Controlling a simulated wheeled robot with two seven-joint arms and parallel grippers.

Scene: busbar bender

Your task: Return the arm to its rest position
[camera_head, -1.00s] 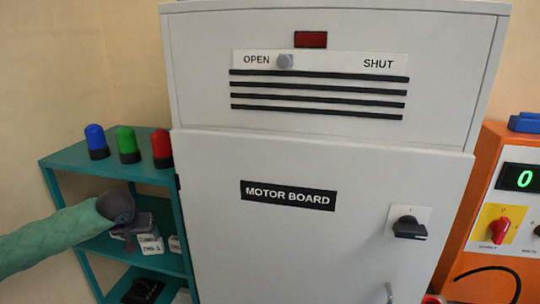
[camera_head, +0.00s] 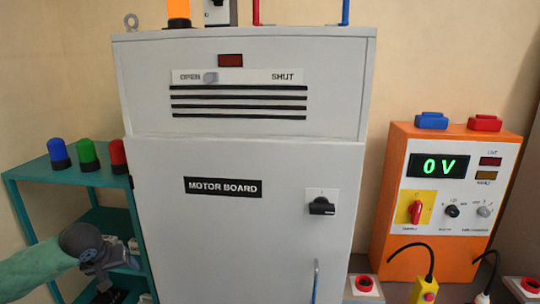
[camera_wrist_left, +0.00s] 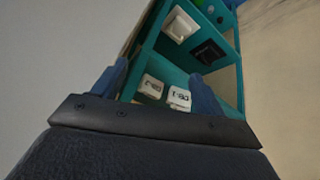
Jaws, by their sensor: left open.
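My left arm comes in from the lower left in the head view, and its gripper (camera_head: 98,272) is in front of the teal shelf (camera_head: 35,168). In the left wrist view the two blue fingers of my left gripper (camera_wrist_left: 164,88) stand wide apart with nothing between them. Beyond the fingers, two white labelled blocks (camera_wrist_left: 151,87) sit on a shelf board. My right gripper shows in neither view.
A grey cabinet (camera_head: 230,235) marked MOTOR BOARD stands right of the shelf. Blue, green and red lamps (camera_head: 88,155) stand on the shelf top. An orange supply unit (camera_head: 385,205) reading 0 V stands at right, with cables below it.

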